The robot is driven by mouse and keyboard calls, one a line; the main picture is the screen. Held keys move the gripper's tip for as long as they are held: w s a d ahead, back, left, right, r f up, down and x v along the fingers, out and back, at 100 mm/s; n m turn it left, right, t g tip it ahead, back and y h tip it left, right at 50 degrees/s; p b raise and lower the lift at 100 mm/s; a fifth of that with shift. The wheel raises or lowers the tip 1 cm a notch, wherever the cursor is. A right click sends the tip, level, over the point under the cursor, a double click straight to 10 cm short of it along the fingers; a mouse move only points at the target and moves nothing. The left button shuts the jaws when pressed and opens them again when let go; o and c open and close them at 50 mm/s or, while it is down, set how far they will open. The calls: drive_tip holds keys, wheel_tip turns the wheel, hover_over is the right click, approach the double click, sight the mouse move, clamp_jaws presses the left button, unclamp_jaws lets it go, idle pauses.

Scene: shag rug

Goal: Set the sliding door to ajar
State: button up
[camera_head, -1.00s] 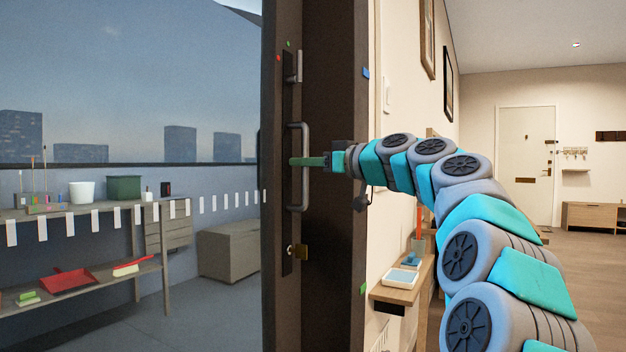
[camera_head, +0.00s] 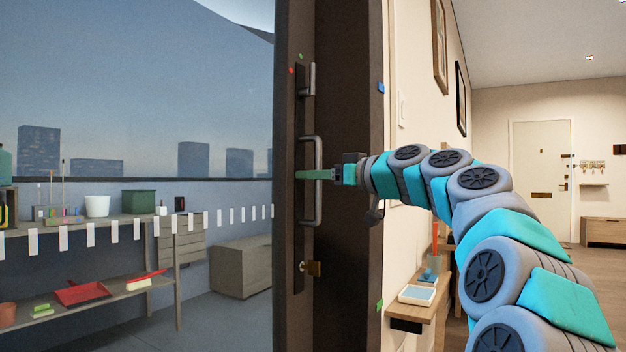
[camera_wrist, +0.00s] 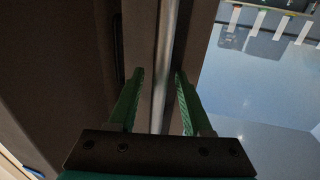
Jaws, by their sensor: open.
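The sliding door (camera_head: 287,240) is a glass pane in a dark brown frame, seen at the middle of the head view. Its grey vertical bar handle (camera_head: 318,205) stands on the frame, and the bar also shows in the wrist view (camera_wrist: 166,50). My gripper (camera_head: 302,175) is at the handle's mid-height, its green fingers level. In the wrist view my gripper (camera_wrist: 159,75) is open, with one finger on each side of the bar. I see no clear grip on it. I cannot tell how far the door stands open.
Through the glass are shelves with a green box (camera_head: 139,202) and a grey chest (camera_head: 240,268). To the right, a wall shelf (camera_head: 421,310) stands close under my arm. Open wooden floor (camera_head: 595,270) lies beyond.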

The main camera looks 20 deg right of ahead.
drive_tip(key=v, duration=0.7)
drive_tip(key=shift+s+d, duration=0.15)
drive_tip(key=shift+s, duration=0.25)
drive_tip(key=shift+w, duration=0.1)
